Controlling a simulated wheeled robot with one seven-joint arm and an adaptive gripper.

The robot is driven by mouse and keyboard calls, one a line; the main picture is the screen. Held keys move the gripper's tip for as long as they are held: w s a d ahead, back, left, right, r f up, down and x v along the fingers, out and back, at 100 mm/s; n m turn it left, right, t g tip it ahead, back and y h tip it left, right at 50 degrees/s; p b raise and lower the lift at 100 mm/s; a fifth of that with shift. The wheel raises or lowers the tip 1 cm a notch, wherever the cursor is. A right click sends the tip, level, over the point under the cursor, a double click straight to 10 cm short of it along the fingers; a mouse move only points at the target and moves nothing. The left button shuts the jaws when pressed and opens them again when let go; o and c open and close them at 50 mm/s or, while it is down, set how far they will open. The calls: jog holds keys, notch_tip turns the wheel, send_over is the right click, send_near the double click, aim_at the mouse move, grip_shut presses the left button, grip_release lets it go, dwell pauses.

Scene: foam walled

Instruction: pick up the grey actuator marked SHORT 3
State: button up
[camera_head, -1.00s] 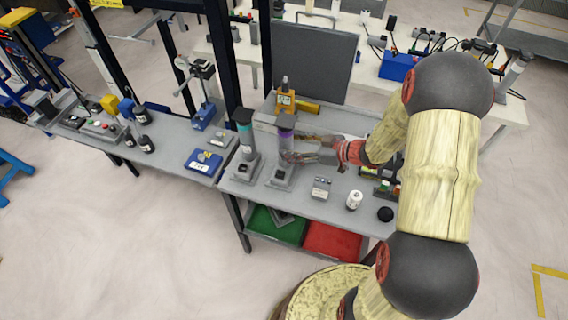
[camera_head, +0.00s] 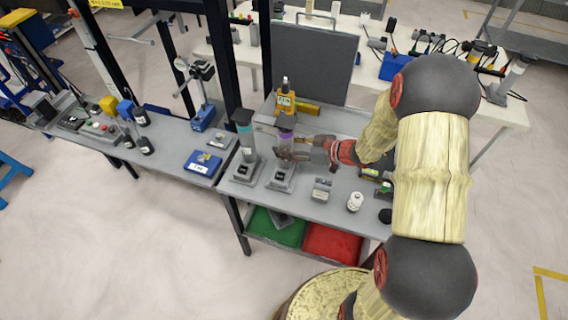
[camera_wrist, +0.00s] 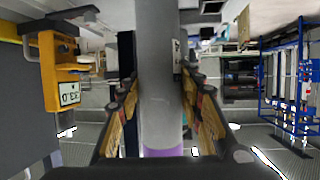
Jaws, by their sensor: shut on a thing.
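A grey cylindrical actuator with a purple band (camera_head: 286,135) stands upright at its grey base on the workbench. My gripper (camera_head: 287,154) reaches it from the right and is shut around its body, below the purple band. In the wrist view the grey actuator (camera_wrist: 160,80) runs upright between the fingers of my gripper (camera_wrist: 165,100), with the purple band at the bottom. A small label shows on its side, but I cannot read it. A second grey actuator with a teal band (camera_head: 246,140) stands just to the left. I cannot tell whether the held one is clear of its base.
A yellow meter (camera_head: 286,101) stands close behind the held actuator. A grey block (camera_head: 322,189), a white cylinder (camera_head: 355,201) and a black round thing (camera_head: 386,215) sit on the bench in front and to the right. A dark panel (camera_head: 314,62) rises behind.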

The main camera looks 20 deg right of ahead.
grip_shut()
dwell(0.6)
